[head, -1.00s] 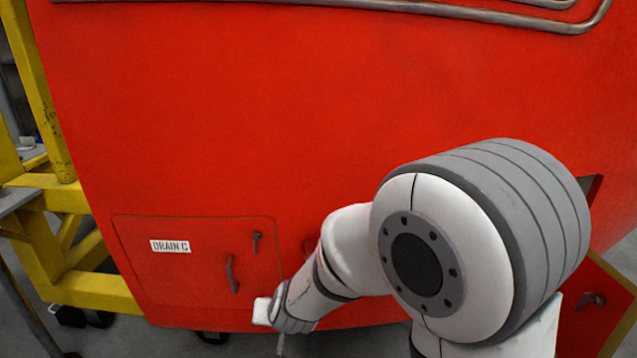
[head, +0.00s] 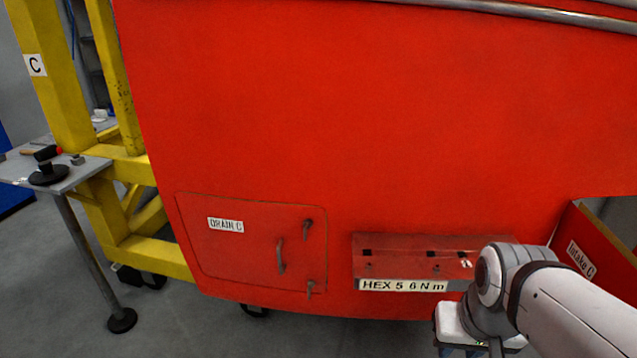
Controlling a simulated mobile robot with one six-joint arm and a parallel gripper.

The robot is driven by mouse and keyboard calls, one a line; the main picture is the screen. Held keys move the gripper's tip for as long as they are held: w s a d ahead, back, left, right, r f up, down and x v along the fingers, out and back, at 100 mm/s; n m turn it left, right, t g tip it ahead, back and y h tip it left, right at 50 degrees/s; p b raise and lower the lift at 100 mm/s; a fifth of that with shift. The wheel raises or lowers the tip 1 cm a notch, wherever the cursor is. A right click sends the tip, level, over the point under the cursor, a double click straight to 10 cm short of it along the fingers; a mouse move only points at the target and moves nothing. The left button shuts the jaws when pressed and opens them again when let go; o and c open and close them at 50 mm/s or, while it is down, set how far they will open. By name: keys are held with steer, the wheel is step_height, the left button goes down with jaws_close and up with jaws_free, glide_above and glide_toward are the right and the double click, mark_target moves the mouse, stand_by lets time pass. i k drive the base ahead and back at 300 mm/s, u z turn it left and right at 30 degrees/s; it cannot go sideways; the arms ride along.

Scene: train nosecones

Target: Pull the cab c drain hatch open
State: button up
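The drain hatch (head: 225,262) is a red panel with a "DRAIN C" label (head: 226,225), low on the red cab shell. It looks shut, nearly flush with the shell. It has a curved pull handle (head: 281,257) right of its middle. A small upper latch (head: 307,229) and a lower latch (head: 310,289) sit near its right edge. My gripper (head: 470,345) is at the bottom, well to the right of the hatch and apart from it. Its fingers are not clear, partly cut off by the lower frame edge, so I cannot tell whether it is open.
A red ledge with a "HEX 5 6 N m" label (head: 403,285) juts out between hatch and arm. An open "Intake C" door (head: 590,262) stands at right. A yellow frame (head: 150,257) and a grey side table (head: 75,178) stand left. Floor before the hatch looks clear.

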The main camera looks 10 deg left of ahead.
mark_target(261, 244)
steer(key=z, duration=1.8)
steer(key=k, duration=0.95)
steer(key=u, duration=1.85)
steer(key=i, duration=0.5)
steer(key=z, duration=0.15)
